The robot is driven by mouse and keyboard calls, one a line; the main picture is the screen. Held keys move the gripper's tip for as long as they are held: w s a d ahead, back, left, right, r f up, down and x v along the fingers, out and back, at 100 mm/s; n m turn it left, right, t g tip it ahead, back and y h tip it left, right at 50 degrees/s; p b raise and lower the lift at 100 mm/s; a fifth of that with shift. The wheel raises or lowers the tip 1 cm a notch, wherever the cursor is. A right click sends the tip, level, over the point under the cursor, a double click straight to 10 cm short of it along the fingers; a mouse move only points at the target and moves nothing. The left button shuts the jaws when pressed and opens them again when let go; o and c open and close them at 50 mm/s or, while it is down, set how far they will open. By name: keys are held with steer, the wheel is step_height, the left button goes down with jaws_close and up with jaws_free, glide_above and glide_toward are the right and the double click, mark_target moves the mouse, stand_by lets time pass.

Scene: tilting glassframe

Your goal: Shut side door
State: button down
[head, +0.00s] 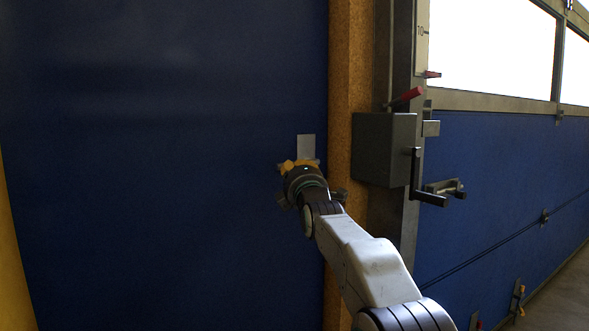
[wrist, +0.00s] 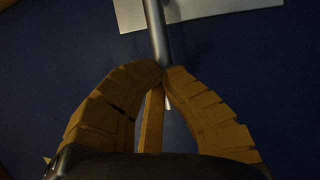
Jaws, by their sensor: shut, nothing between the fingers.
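The side door (head: 160,130) is a large dark blue panel filling the left of the head view; it also fills the wrist view (wrist: 50,60). Its right edge lies along a brown speckled post (head: 345,70); I cannot tell if a gap is left there. A pale metal plate (head: 306,146) is on the door near that edge, and shows at the top of the wrist view (wrist: 215,8). A grey handle bar (wrist: 157,35) crosses the plate. My gripper (wrist: 164,72), with yellow fingers, is shut and empty, its tips at or close to the bar; contact is unclear. My wrist hides the lower plate area.
Right of the post is a grey metal box (head: 384,148) with a black crank (head: 428,198) and a red lever (head: 407,95). A blue panelled wall with windows (head: 490,40) runs off right. A yellow strip (head: 12,250) edges the far left. Some floor (head: 560,300) shows lower right.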

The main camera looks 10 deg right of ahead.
steer(key=shift+w, duration=0.15)
steer(key=c, duration=0.9)
jaws_free()
steer(key=shift+d, duration=0.1)
steer(key=shift+v, duration=6.05)
steer(key=shift+r, duration=0.1)
